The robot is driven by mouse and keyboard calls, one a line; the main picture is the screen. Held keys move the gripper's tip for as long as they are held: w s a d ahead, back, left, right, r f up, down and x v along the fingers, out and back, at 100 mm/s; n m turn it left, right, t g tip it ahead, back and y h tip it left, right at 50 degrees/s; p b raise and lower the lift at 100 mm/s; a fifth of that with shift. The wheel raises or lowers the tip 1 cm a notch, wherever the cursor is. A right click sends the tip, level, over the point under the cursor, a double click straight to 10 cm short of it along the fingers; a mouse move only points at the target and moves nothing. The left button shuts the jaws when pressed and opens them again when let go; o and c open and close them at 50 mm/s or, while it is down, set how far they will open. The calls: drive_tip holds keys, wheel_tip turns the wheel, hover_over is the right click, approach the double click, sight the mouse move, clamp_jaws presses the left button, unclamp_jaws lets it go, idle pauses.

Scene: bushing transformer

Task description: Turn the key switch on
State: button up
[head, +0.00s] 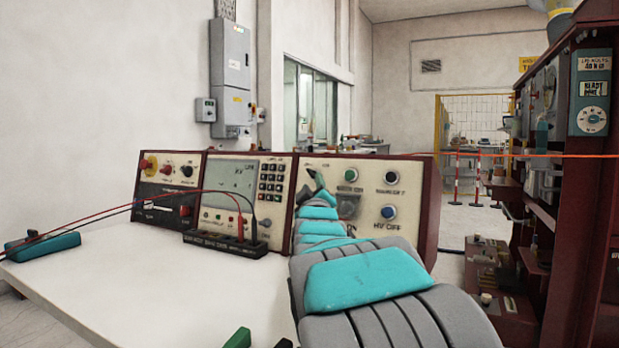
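The control panel (420,215) stands at the back of the white table, with three cream-faced sections in a dark red case. Its right section carries a green button (351,175), a dark knob (391,176) and a blue button (388,212) above lettering like "HV OFF". My grey and teal arm reaches from the lower right to this section's left part. My gripper (316,180) is small and dark at the arm's far end, in front of the upper left of the section. I cannot make out the key switch; my gripper and arm cover that part. Finger opening and contact are unclear.
Red and black cables run left from a black socket strip (225,244) in front of the middle section. A teal device (42,246) lies at the table's left. The white table (130,290) is mostly clear in front. A dark red rack (580,200) stands at right.

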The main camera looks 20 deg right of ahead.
sight(312, 177)
drive_tip(key=shift+x, duration=2.75)
clamp_jaws()
